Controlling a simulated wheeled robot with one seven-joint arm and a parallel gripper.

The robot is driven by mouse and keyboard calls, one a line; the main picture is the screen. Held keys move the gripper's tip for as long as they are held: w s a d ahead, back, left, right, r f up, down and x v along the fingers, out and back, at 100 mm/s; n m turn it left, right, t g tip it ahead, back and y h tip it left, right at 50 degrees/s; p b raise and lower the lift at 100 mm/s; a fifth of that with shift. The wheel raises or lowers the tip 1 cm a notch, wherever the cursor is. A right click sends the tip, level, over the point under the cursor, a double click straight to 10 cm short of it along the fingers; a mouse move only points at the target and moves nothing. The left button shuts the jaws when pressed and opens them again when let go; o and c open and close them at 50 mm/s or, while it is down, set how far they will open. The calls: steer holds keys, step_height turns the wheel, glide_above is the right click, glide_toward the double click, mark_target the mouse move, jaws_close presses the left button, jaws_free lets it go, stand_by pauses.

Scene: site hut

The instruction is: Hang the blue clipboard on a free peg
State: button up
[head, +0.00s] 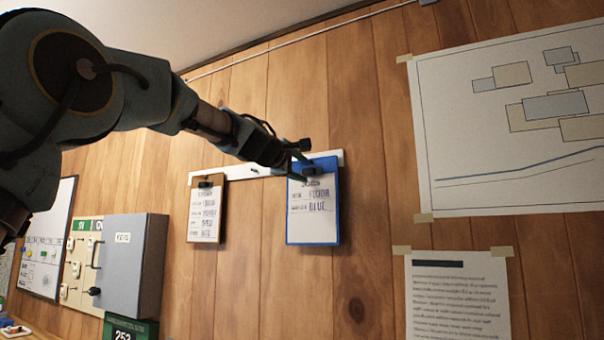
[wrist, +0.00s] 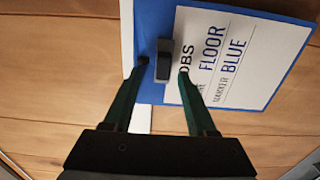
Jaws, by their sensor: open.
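The blue clipboard (head: 313,243) is upright and flat against the right end of the white peg rail (head: 236,173); any peg behind it is hidden. Its sheet reads "FLOOR" and "BLUE". In the wrist view, the blue clipboard (wrist: 226,96) shows its dark clip between my green fingers. My gripper (head: 301,166) is at the clipboard's top. My gripper also shows in the wrist view (wrist: 164,69), open, one finger on each side of the clip with gaps. A bare peg (head: 254,171) shows mid-rail.
A brown clipboard (head: 206,240) hangs at the rail's left end. A grey key cabinet (head: 136,262) stands open lower left, beside a whiteboard (head: 43,250). A large taped drawing (head: 450,120) and a notice (head: 458,305) are on the right.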

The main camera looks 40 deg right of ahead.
steer(key=b+v, duration=0.5)
steer(key=v, duration=0.4)
steer(key=shift+s+a, duration=0.2)
steer(key=shift+a, duration=0.15)
steer(key=shift+f, duration=0.1)
